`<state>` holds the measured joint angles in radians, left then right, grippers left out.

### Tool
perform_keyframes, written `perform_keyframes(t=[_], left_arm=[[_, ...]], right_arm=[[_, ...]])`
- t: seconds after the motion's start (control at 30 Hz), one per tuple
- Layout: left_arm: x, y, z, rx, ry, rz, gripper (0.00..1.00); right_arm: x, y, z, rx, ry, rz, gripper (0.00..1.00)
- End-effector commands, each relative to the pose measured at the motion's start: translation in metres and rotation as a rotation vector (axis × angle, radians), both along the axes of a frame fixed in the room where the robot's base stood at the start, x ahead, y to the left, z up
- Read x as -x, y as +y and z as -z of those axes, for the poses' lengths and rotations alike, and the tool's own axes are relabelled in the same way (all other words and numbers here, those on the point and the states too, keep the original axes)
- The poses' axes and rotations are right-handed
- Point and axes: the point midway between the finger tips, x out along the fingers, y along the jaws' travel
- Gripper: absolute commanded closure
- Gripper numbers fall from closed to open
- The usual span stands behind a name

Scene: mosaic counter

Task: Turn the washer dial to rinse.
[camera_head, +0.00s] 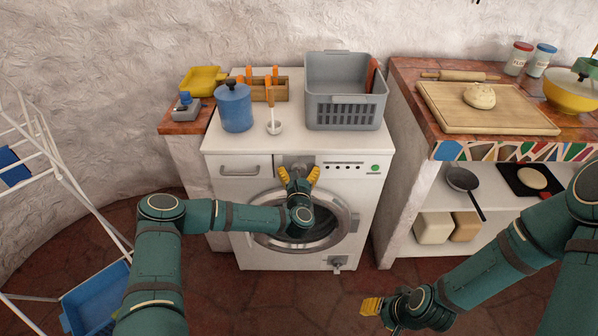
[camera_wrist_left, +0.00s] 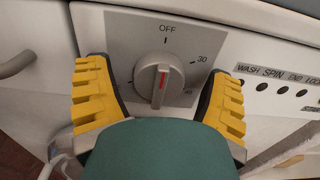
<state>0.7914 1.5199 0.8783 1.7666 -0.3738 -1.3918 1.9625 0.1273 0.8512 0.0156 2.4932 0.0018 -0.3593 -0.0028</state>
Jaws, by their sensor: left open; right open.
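The washer (camera_head: 225,192) stands in the middle of the head view, with its control panel above the round door. In the left wrist view the dial (camera_wrist_left: 159,82) is a pale round knob with a raised bar and a red line. It sits on a grey plate (camera_wrist_left: 125,45) marked OFF at the top and 30 at upper right. Lower markings are partly hidden. My left gripper (camera_head: 299,174) is open in front of the dial, its yellow fingers on either side, with gaps between them and the knob. My right gripper (camera_head: 372,306) is open and empty, low at right, away from the washer.
A drawer handle (camera_head: 240,171) is left of the dial. Indicator lights and a green button (camera_head: 375,168) are to its right. A drying rack (camera_head: 60,165) stands at left.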

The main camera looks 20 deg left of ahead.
Motion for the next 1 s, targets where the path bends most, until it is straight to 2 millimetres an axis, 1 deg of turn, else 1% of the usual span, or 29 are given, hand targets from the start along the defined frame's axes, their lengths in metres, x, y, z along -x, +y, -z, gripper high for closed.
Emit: perform_keyframes(t=[0.03, 0.07, 0.1, 0.17, 0.2, 0.23, 0.47, 0.67, 0.87, 1.0], left_arm=[[0.0001, 0.0, 0.0, 0.0, 0.0, 0.0, 0.26], [0.0002, -0.0001, 0.0, 0.0, 0.0, 0.0, 0.36], [0.0002, -0.0001, 0.0, 0.0, 0.0, 0.0, 0.5], [0.0003, -0.0001, 0.0001, 0.0, 0.0, 0.0, 0.71], [0.0003, -0.0001, 0.0001, 0.0, 0.0, 0.0, 0.85], [0.0003, -0.0001, 0.0001, 0.0, 0.0, 0.0, 0.88], [0.0002, -0.0002, 0.0, -0.012, 0.003, 0.0, 0.88], [0.0001, -0.0009, 0.0001, -0.077, 0.022, 0.001, 0.88], [-0.0003, -0.0012, -0.0005, -0.212, 0.059, 0.0, 0.88], [-0.0007, -0.002, -0.0006, -0.335, 0.094, 0.0, 0.88]], right_arm=[[0.0, 0.0, 0.0, 0.0, 0.0, 0.0, 0.53], [0.0, 0.0, 0.0, 0.0, 0.0, 0.0, 0.53], [0.0, 0.0, 0.0, 0.0, 0.0, 0.0, 0.53], [0.0, 0.0, 0.0, 0.0, 0.0, 0.0, 0.53], [0.0001, 0.0, 0.0, 0.0, 0.0, 0.0, 0.53], [0.0001, 0.0, 0.0, 0.0, 0.0, 0.0, 0.53], [0.0001, 0.0, 0.0, 0.0, 0.0, 0.0, 0.53], [0.0001, 0.0, -0.0001, 0.0, 0.0, 0.0, 0.53], [0.0002, 0.0, -0.0001, 0.0, 0.0, 0.0, 0.53], [0.0002, 0.0, -0.0003, 0.0, 0.0, 0.0, 0.53]])
